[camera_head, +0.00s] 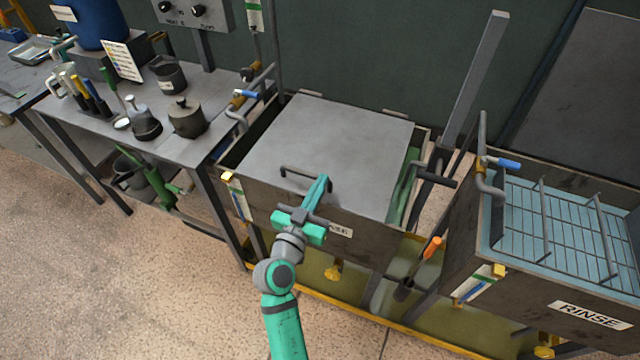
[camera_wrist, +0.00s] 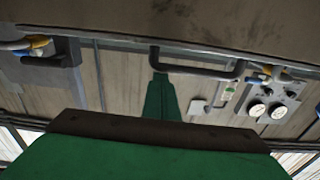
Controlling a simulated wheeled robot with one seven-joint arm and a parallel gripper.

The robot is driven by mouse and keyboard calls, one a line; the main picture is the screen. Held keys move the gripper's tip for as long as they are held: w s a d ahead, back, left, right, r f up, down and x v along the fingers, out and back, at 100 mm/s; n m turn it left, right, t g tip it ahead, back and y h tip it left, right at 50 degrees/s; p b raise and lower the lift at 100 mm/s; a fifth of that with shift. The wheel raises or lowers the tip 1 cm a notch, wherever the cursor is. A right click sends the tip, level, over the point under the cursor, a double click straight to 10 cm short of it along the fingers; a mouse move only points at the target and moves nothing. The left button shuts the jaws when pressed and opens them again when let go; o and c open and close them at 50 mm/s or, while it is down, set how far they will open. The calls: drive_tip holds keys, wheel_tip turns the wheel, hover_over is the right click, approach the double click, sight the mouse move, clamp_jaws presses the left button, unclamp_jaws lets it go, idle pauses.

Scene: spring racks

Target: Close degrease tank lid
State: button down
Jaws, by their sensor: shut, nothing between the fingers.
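The grey degrease tank lid (camera_head: 330,140) lies across the top of the dark tank (camera_head: 375,245), at or near flat. A narrow opening shows along its right side. The dark bar handle (camera_head: 290,171) is at the lid's front edge, and a dark bar also shows in the wrist view (camera_wrist: 205,73). My gripper (camera_head: 323,180) is shut and empty, its green fingertips at the right end of the handle. In the wrist view the fingertips (camera_wrist: 161,77) end just by the bar; whether they touch it I cannot tell.
A rinse tank (camera_head: 590,310) with a wire rack stands at the right. An orange-handled tool (camera_head: 432,247) is between the tanks. A bench (camera_head: 75,110) with pots and tools is at the left. The speckled floor in front is clear.

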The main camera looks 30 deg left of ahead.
drive_tip(key=shift+s+a+r, duration=0.1)
drive_tip(key=shift+s+r, duration=0.15)
drive_tip(key=shift+r, duration=0.65)
drive_tip(key=shift+s+r, duration=0.2)
drive_tip(key=shift+r, duration=0.65)
drive_tip(key=s+f, duration=0.4)
drive_tip(key=s, duration=0.4)
drive_tip(key=shift+s+d+f, duration=0.25)
drive_tip(key=shift+d+f, duration=0.1)
drive_tip(key=shift+d, duration=0.1)
drive_tip(key=s+d+f+n+g+y, duration=0.2)
drive_tip(key=s+d+f+n+g, duration=0.15)
drive_tip(key=s+d+f, duration=0.85)
drive_tip(key=s+d+r+m+h, duration=0.1)
drive_tip(key=s+d+m, duration=0.1)
drive_tip(key=s+d, duration=0.3)
drive_tip(key=s+d+r+m+h, duration=0.2)
drive_tip(key=s+d, duration=0.3)
drive_tip(key=s, duration=0.4)
drive_tip(key=shift+d+r, duration=0.25)
drive_tip(key=shift+d, duration=0.15)
